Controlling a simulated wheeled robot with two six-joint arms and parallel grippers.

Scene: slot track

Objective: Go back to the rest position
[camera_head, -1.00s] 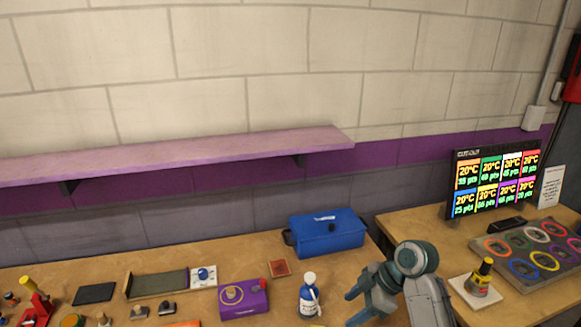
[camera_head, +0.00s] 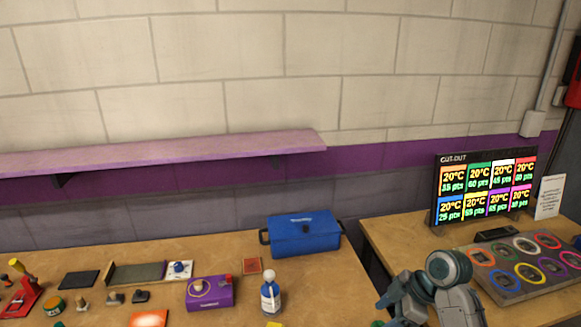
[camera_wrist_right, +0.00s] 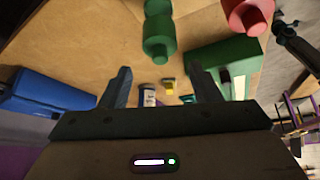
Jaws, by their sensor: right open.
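My right gripper (camera_head: 388,302) shows low in the head view, in front of the gap between the two wooden tables. In the right wrist view its two fingers (camera_wrist_right: 162,90) are spread apart with nothing held between them. Small things, including a white-and-blue one (camera_wrist_right: 148,97) and a yellow one (camera_wrist_right: 168,86), show beyond the fingers. My left gripper is not in view.
The left table holds a blue box (camera_head: 303,236), a blue-and-white bottle (camera_head: 270,295) and a purple box (camera_head: 209,294). The right table has a lit screen (camera_head: 485,190) and a tray of coloured rings (camera_head: 525,265). A shelf (camera_head: 160,152) runs along the wall.

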